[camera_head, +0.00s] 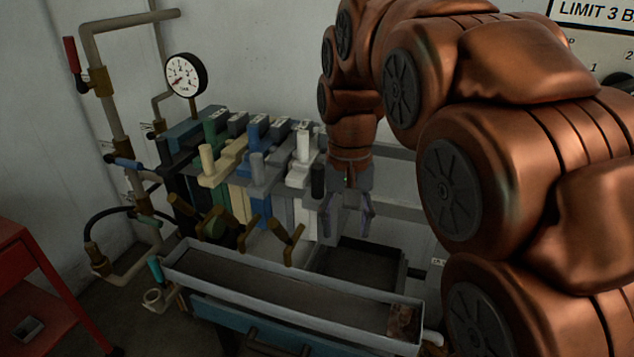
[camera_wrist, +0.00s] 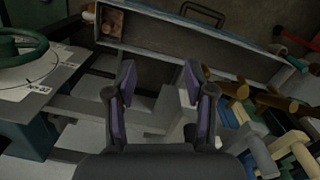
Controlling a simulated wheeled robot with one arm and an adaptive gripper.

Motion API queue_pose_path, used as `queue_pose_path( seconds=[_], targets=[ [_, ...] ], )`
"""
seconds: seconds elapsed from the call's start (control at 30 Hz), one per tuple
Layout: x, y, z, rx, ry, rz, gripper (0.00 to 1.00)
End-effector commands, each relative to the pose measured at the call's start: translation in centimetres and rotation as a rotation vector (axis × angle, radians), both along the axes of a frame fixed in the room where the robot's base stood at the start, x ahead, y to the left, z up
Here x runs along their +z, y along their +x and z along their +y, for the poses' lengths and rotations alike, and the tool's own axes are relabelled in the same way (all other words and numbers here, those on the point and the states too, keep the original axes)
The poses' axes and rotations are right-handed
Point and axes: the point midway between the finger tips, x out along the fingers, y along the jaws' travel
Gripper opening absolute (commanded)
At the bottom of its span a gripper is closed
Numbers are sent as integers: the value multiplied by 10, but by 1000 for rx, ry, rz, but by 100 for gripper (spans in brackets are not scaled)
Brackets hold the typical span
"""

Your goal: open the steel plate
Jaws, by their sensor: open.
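A row of upright coloured plates with handles on top stands left of centre in the head view. A grey plate (camera_head: 281,207) sits between a blue plate (camera_head: 261,198) and a white plate (camera_head: 304,190); it looks like the steel one, though I cannot be sure. My gripper (camera_head: 347,228) is open and empty, pointing down just right of the row, beyond the white plate. The wrist view shows its two fingers (camera_wrist: 159,76) apart, with a pale grey block behind the right finger and the coloured plates at the right edge.
A long shallow metal trough (camera_head: 285,288) runs in front of the row, with a dark tray (camera_head: 362,262) behind it. Brass clamps (camera_head: 287,243) jut out before the plates. A pressure gauge (camera_head: 186,75) and pipes stand left. A red cart (camera_head: 35,285) stands at lower left.

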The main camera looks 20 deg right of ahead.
Motion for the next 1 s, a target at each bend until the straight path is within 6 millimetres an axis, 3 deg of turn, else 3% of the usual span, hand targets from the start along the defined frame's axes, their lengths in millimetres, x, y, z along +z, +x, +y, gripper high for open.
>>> queue_pose_path(
  seconds=[0.1, 0.4, 0.7, 1.0],
  targets=[
    [18, 34, 0, -34, -5, -13, 54],
    [50, 101, 4, -95, -10, -43, 54],
    [63, 131, 7, -119, -11, -61, 54],
    [62, 137, 8, -124, -11, -63, 54]
  ],
)
